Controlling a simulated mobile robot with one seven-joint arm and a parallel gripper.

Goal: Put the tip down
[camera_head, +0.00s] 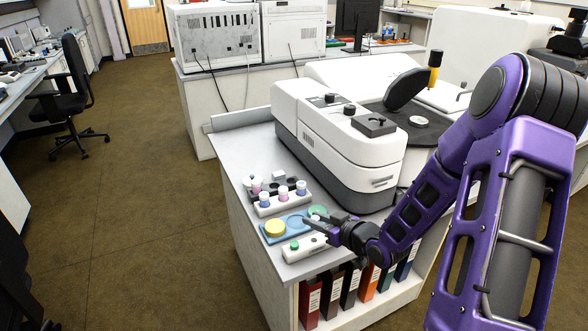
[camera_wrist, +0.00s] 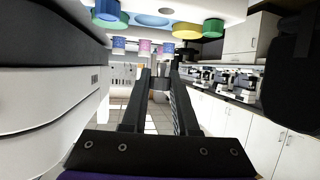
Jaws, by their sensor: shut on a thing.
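My gripper (camera_head: 308,220) is stretched out to the left, low over the front end of the bench and close to the blue tray. In the wrist view, its two dark fingers (camera_wrist: 160,76) are nearly together around a small grey piece (camera_wrist: 160,84), which I take to be the tip. Most of the tip is hidden by the fingers, and I cannot make out its shape. The blue tray (camera_head: 269,238) holds a yellow round piece (camera_head: 275,228) and a green round piece (camera_head: 317,211), the green one just behind the fingers.
A white rack (camera_head: 268,209) with coloured vials stands behind the tray. A white block with a green top (camera_head: 294,247) lies in front of it. Binders (camera_head: 350,287) fill the shelf below the bench.

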